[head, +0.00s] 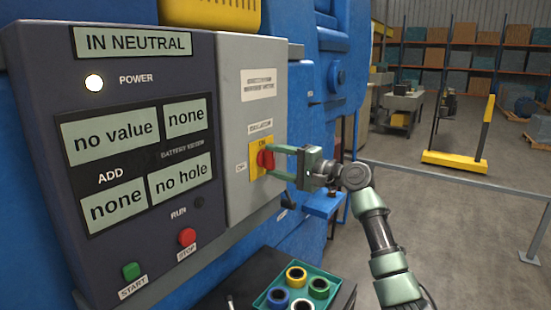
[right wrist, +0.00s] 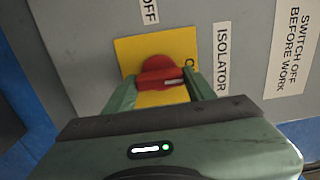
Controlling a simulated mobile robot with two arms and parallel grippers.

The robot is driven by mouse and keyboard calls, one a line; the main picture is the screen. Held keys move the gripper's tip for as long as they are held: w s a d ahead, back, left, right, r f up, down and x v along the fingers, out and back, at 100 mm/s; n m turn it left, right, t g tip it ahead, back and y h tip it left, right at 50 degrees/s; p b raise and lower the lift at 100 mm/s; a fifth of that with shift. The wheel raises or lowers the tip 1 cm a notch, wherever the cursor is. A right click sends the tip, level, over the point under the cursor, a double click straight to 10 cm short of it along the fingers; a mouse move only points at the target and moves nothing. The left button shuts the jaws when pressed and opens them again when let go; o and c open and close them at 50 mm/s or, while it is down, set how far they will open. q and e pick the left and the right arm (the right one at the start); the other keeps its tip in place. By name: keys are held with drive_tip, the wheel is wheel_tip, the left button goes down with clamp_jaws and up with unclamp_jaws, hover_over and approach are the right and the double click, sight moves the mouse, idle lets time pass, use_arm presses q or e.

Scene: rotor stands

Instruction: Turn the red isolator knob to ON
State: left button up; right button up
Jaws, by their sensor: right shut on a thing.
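The red isolator knob (head: 266,159) sits on a yellow plate (head: 254,160) on the grey panel box. It also shows in the right wrist view (right wrist: 160,78), on its yellow plate (right wrist: 128,52). My right gripper (head: 271,162) is shut on the knob's grip bar, one green finger on each side. In the right wrist view the bar's white mark points right, toward the partly hidden ON lettering. The OFF label (right wrist: 150,11) is at the top there, off to the side of the bar. My left gripper is not in view.
The dark control panel (head: 50,60) shows "IN NEUTRAL" and a lit POWER lamp (head: 94,82). Below are a green START button (head: 131,271) and a red STOP button (head: 187,236). A tray (head: 262,299) of coloured rings stands below.

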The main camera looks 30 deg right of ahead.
idle(0.5)
drive_tip(key=o, duration=1.4)
drive_tip(key=shift+d, duration=0.1)
drive_tip(key=b+v, duration=0.4)
drive_tip(key=v, duration=0.3)
drive_tip(key=shift+s+d, duration=0.1)
drive_tip(key=shift+s, duration=0.25)
drive_tip(key=shift+f, duration=0.1)
